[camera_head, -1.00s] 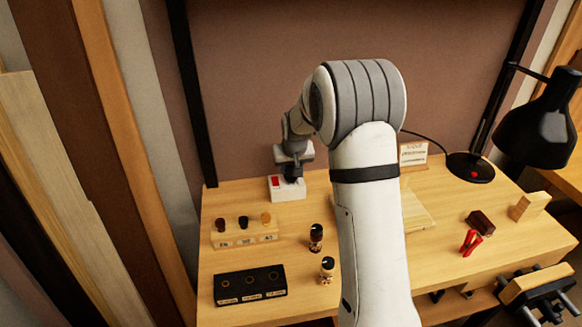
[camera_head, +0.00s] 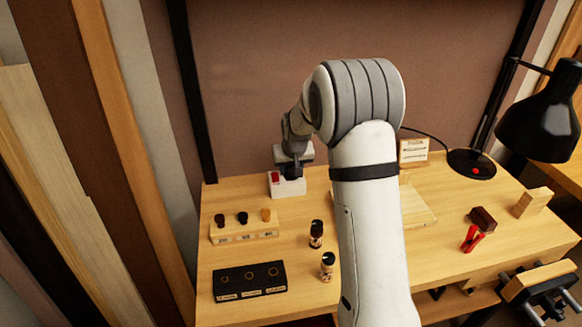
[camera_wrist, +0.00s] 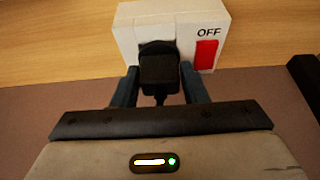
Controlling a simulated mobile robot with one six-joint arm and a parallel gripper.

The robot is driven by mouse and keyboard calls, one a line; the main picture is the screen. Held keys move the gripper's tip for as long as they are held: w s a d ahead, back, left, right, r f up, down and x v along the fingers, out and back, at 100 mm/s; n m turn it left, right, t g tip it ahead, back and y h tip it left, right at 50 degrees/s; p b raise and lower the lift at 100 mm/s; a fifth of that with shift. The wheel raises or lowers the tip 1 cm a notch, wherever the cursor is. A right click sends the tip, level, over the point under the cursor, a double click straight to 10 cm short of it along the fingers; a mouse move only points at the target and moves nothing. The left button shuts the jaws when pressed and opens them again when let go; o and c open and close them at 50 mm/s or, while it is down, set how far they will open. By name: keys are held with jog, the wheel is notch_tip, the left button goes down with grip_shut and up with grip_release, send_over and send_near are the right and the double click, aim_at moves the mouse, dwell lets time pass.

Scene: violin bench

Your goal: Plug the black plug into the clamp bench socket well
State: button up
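The white bench socket box (camera_head: 288,187) stands at the back left of the bench, below my gripper (camera_head: 292,173). My gripper (camera_wrist: 159,76) has one finger against each side of the plug. The plug body hides most of the well, so I cannot tell how deep it sits.
A wooden rack with dark and amber pieces (camera_head: 245,231), a black three-hole block (camera_head: 250,282) and two small bottles (camera_head: 316,234) (camera_head: 327,266) stand at the front left. A black lamp (camera_head: 540,122), a red clip (camera_head: 472,238) and wood blocks are at the right.

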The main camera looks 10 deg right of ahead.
aim_at(293, 183)
jog(key=o, duration=0.4)
jog(key=shift+r, duration=0.2)
jog(key=v, duration=0.7)
jog(key=shift+s+r, duration=0.15)
jog(key=shift+s, duration=0.1)
dwell(0.4)
jog(key=shift+g, duration=0.9)
jog(key=s+r, duration=0.2)
jog(key=s, duration=0.9)
jog(key=s+r+p, duration=0.1)
jog(key=s+r, duration=0.1)
jog(key=s, duration=1)
jog(key=s+r, duration=0.2)
jog(key=s, duration=0.9)
jog(key=shift+s+a+r+p, duration=0.2)
jog(key=shift+s+a+p, duration=0.05)
jog(key=shift+s+p, duration=0.1)
